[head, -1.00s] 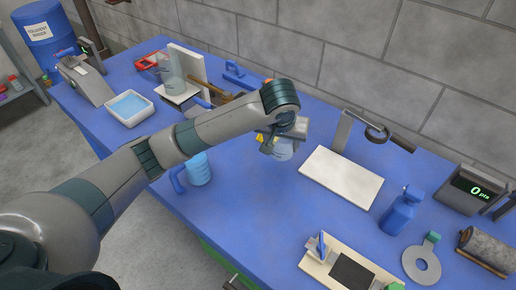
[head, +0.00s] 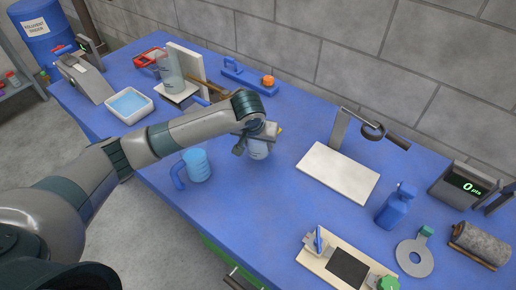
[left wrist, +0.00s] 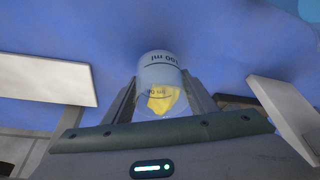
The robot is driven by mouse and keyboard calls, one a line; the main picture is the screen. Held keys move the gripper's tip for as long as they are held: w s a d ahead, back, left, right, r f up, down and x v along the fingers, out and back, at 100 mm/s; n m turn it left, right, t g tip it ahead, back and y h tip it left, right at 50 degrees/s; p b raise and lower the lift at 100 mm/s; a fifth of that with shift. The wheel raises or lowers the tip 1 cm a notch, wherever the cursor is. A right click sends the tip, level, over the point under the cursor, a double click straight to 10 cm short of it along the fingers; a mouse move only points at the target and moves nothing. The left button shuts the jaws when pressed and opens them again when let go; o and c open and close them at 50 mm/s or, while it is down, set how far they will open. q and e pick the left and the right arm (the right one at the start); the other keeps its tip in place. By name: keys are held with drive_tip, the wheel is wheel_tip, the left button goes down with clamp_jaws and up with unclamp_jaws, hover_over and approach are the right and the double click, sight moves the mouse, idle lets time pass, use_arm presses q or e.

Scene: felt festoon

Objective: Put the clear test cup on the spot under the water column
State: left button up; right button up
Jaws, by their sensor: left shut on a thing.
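My left gripper (head: 257,138) is shut on the clear test cup (head: 258,151), holding it over the middle of the table. In the left wrist view the cup (left wrist: 157,68) sits between the two fingers (left wrist: 160,100), with dark volume marks and a yellow patch showing at or through it. A tall clear cylinder (head: 168,72), which looks like the water column, stands at the back left by a white upright panel (head: 189,62). A pale base (head: 178,97) lies below it; I cannot make out the marked spot. My right gripper is not in view.
A blue jug (head: 197,165) stands close to the left of the held cup. A white water tray (head: 129,118) is at the left. A white board (head: 338,176), a lamp-like stand (head: 343,125) and a blue bottle (head: 397,207) are right. The front middle of the table (head: 240,205) is clear.

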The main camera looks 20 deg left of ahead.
sight(258, 150)
use_arm(q)
wheel_tip(258, 150, down, 2)
drive_tip(key=shift+p, duration=0.4)
drive_tip(key=shift+f, duration=0.5)
drive_tip(key=shift+f, duration=0.1)
drive_tip(key=o, duration=1)
drive_tip(key=shift+o, duration=0.4)
drive_tip(key=b+v, duration=0.2)
drive_tip(key=v, duration=1)
